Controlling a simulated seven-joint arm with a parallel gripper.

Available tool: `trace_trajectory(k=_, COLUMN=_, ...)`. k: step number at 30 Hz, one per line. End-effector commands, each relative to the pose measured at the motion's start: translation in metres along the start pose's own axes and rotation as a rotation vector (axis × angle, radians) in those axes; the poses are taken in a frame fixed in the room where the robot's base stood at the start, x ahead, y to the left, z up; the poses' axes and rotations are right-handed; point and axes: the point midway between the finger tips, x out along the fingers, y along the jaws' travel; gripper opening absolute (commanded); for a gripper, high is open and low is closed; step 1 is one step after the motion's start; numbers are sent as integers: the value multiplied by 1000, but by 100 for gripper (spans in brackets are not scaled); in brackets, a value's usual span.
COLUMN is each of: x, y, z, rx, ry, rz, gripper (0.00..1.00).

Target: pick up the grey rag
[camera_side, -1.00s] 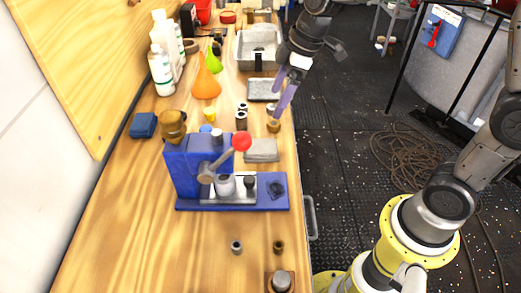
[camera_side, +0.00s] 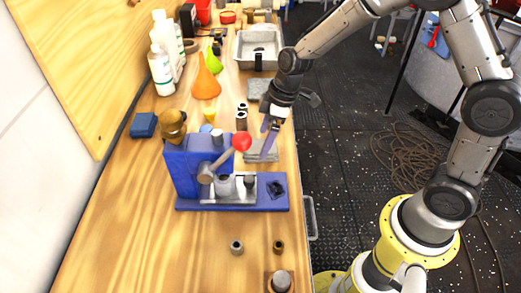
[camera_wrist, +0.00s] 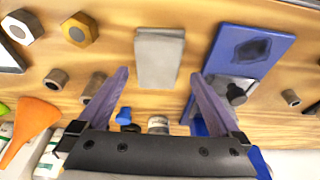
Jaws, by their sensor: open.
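The grey rag (camera_side: 257,156) looks like a flat folded rectangle on the wooden bench, just behind the blue base of the press. In the wrist view, the rag (camera_wrist: 159,57) lies in the upper middle, its long sides running up the picture. My gripper (camera_side: 266,150) has its purple fingers pointing down over the rag and covering part of it. In the wrist view, my gripper (camera_wrist: 160,75) is open, with one finger either side of the rag's lower part and nothing held. Whether the fingertips touch the bench cannot be told.
The blue press (camera_side: 195,160) with its red-knobbed lever (camera_side: 241,142) stands close by on the left. Its blue base (camera_wrist: 225,48) lies right of the rag in the wrist view. Metal sleeves (camera_side: 241,122) stand behind.

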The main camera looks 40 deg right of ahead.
Motion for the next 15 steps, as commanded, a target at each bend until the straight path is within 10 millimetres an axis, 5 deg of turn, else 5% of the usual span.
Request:
trace_trajectory(k=6, x=29, y=1, z=0, rx=0, ry=-1, rz=-1, gripper=100)
trace_trajectory(k=15, x=34, y=1, z=1, rx=0, ry=0, rz=0, gripper=100)
